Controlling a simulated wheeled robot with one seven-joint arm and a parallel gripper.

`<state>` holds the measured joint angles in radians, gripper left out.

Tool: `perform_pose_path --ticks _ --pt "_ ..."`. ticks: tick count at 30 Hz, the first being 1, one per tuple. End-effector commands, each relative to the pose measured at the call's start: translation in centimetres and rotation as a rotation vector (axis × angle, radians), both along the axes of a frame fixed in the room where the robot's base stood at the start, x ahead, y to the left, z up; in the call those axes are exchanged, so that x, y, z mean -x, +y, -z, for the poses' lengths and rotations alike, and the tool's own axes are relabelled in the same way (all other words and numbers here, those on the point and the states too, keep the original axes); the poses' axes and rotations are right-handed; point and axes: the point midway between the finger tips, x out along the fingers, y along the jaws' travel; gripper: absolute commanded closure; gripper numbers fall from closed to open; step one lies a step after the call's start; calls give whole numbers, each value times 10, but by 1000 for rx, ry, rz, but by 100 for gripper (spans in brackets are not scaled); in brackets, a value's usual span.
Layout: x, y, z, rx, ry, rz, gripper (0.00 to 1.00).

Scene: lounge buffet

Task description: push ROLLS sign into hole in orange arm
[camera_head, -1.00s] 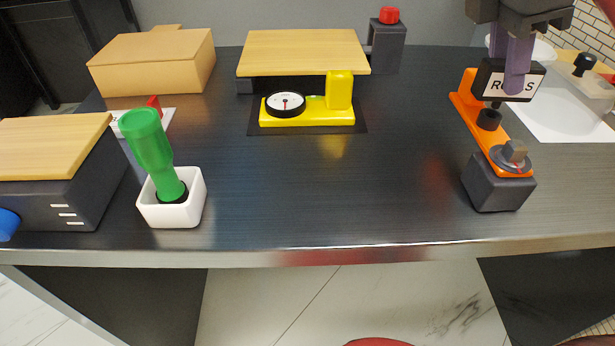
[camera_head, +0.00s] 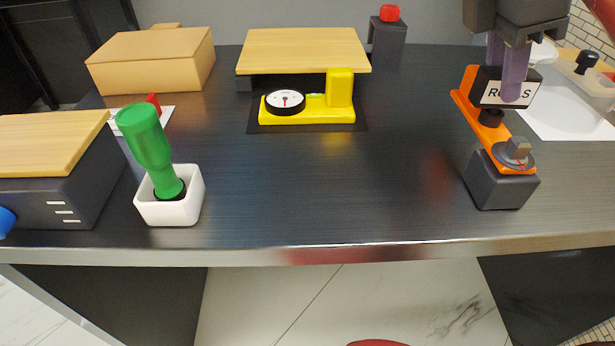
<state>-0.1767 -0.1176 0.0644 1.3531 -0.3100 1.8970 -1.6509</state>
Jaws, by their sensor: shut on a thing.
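The ROLLS sign (camera_head: 494,92) is a black block with a white lettered face at the right of the counter. My gripper (camera_head: 513,96) comes down from above, with its purple fingers shut on the sign and covering the middle letters. The orange arm (camera_head: 464,99) runs behind and below the sign, on a dark grey block base (camera_head: 500,189) with a grey knob (camera_head: 516,152). A black round collar (camera_head: 491,118) sits on the orange arm directly under the sign. The sign's underside appears to meet the collar; the hole and any peg in it are hidden.
A yellow scale (camera_head: 308,110) with a dial stands at mid-counter before a wooden board (camera_head: 303,50). A green bottle (camera_head: 150,145) leans in a white holder (camera_head: 168,210) at left. A white sheet (camera_head: 560,112) lies right of the arm. The centre-right counter is clear.

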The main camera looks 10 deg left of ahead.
Motion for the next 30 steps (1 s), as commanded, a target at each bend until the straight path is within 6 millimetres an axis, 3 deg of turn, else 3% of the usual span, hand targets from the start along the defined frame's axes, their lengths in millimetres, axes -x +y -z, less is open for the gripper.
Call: perform_pose_path --ticks 17,18,23,24,30 --pt "0 0 9 0 2 0 100" --pt "0 0 9 0 1 -1 76" --pt "0 0 8 0 1 0 55" --pt "0 0 8 0 1 0 52" --pt "0 0 8 0 1 0 54"
